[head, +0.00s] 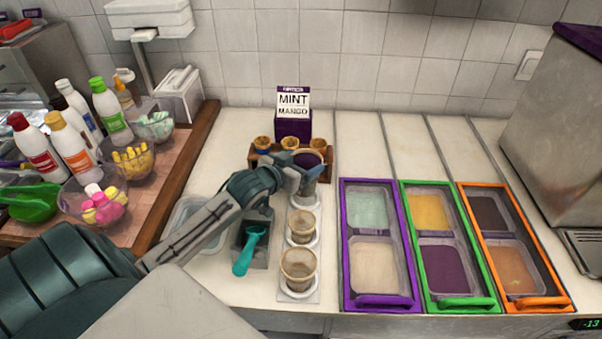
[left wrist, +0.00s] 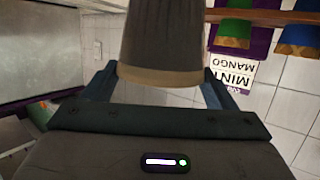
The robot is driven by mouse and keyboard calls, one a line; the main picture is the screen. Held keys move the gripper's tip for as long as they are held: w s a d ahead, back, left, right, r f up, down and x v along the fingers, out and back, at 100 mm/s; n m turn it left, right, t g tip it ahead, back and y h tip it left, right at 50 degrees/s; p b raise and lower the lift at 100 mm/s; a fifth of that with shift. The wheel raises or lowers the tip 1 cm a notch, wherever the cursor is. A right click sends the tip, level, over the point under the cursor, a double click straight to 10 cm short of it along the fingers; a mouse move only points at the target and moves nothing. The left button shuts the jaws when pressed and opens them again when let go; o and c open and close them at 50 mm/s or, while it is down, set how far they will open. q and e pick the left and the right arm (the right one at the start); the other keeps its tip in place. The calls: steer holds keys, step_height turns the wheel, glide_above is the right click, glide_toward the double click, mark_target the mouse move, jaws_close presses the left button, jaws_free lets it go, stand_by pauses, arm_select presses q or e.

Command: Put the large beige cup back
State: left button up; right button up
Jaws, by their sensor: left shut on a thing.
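My left gripper (head: 303,180) is shut on the large beige cup (head: 311,172), at the back of the row of cup stands. The cup is upright, with a tan rim and dark purple inside. In the left wrist view the cup (left wrist: 165,40) shows its shaded grey-brown wall and tan rim between the two fingers (left wrist: 162,85). The gripper hides its lower part, so I cannot tell if it touches a stand. Two more beige cups, a middle one (head: 302,228) and a front one (head: 298,270), stand in the row. My right gripper is not in view.
A wooden rack (head: 256,161) with several small cones and a purple mint-mango box (head: 293,127) stand behind. Purple (head: 345,240), green (head: 410,250) and orange (head: 473,250) framed topping bins lie right. A teal scoop (head: 246,250) rests in a grey tub; bottles and bowls crowd the left.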

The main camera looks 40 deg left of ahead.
arm_select(q)
steer(key=f, duration=0.3)
steer(key=shift+w+a+f+p, duration=0.2)
steer(key=shift+w+f+p, duration=0.05)
steer(key=shift+f+p, duration=0.15)
steer(key=shift+f, duration=0.2)
steer(key=shift+s+d, duration=0.1)
steer(key=o, duration=1.7)
steer(key=shift+f, duration=0.1)
steer(key=shift+s+r, duration=0.2)
steer(key=shift+s, duration=0.35)
steer(key=shift+v, duration=5.5)
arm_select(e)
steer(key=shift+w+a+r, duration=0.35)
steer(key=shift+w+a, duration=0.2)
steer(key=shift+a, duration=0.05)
